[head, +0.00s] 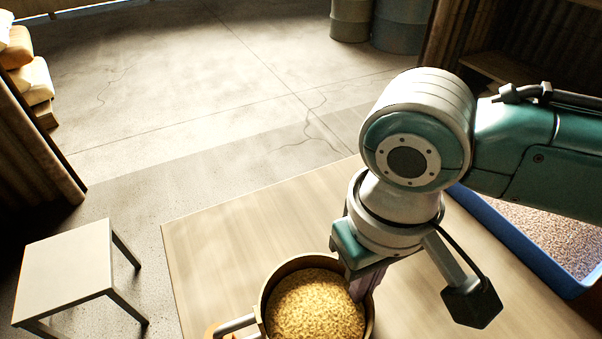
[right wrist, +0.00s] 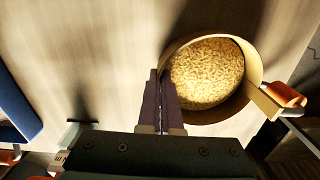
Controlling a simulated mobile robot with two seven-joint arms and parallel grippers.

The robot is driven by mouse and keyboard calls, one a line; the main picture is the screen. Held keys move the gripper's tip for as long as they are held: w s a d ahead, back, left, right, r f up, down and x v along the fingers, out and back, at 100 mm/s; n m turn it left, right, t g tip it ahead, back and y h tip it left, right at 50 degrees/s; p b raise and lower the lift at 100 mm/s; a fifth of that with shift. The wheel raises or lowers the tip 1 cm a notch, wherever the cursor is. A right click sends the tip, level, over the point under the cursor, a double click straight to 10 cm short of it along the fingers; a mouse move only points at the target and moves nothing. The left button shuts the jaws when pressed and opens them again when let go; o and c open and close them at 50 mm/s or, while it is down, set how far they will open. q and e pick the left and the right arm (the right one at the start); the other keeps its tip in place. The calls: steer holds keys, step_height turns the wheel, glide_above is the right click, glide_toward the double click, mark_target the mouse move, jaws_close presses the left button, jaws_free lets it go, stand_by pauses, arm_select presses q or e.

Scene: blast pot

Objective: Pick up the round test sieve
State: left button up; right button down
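The round test sieve (head: 317,303) stands on the wooden table at the lower middle of the head view. It has a tan round wall, a fill of golden grains and a side handle at its left. In the right wrist view the sieve (right wrist: 208,73) is right of the fingers, and its orange-gripped handle points right. My right gripper (head: 360,290) reaches down to the sieve's right wall, opposite the handle. In the wrist view its two purple fingers (right wrist: 159,74) are close together at the rim, shut on the wall. The fingers partly hide the pinched spot. My left gripper is not in view.
A blue tray (head: 520,248) of speckled grit stands at the right. The wooden table (head: 235,235) is clear behind the sieve. A small white stool (head: 65,265) stands at the left. Barrels (head: 400,25) and pale sacks (head: 32,80) are farther back on the concrete floor.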

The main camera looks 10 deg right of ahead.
steer(key=shift+r, duration=0.1)
step_height(320, 180, up, 20)
steer(key=p, duration=0.6)
steer(key=shift+p, duration=0.4)
